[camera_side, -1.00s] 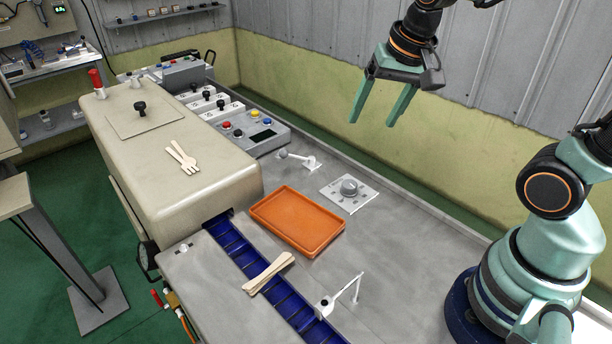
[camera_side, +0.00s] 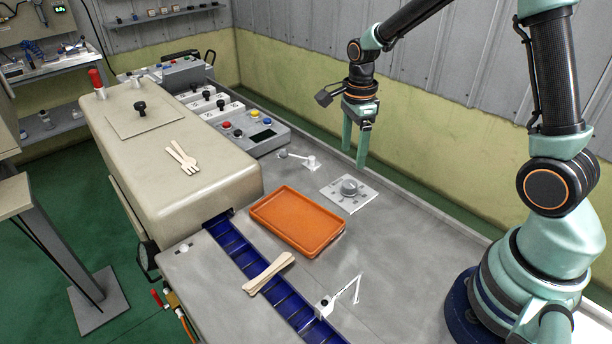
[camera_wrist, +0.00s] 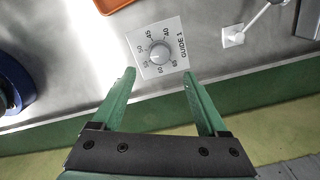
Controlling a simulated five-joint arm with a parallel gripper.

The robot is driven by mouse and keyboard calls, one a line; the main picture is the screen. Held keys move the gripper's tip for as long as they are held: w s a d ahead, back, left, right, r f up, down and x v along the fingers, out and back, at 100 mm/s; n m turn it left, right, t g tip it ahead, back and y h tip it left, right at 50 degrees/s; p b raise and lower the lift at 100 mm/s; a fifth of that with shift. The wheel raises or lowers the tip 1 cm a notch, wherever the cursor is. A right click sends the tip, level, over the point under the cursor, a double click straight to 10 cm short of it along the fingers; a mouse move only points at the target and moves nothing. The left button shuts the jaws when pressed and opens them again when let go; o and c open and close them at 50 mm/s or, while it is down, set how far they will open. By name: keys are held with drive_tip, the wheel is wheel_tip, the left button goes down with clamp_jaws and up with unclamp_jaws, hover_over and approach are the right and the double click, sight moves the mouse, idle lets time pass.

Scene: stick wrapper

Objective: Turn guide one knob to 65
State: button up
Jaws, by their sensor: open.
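The guide one knob (camera_side: 349,187) is a round grey dial on a pale square plate (camera_side: 367,197) on the metal table. In the wrist view the knob (camera_wrist: 160,53) is ringed by numbers from 40 to 65, with "GUIDE 1" printed along one side. The 65 lies at the plate's lower right there. I cannot read the knob's pointer for certain. My gripper (camera_side: 354,155) is open and empty, pointing down above and slightly behind the knob. In the wrist view its green fingertips (camera_wrist: 158,74) are apart on either side of the plate's lower edge, not touching the knob.
An orange tray (camera_side: 262,219) lies left of the plate. A small white guide arm (camera_side: 297,159) stands behind the tray, and another (camera_side: 341,297) stands by the blue conveyor (camera_side: 230,241). A button panel (camera_side: 250,138) is further back. Bare table lies in front of the plate.

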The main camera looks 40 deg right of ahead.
sight(350, 183)
wheel_tip(350, 183, down, 9)
idle(0.3)
drive_tip(key=shift+c, duration=0.3)
clamp_jaws()
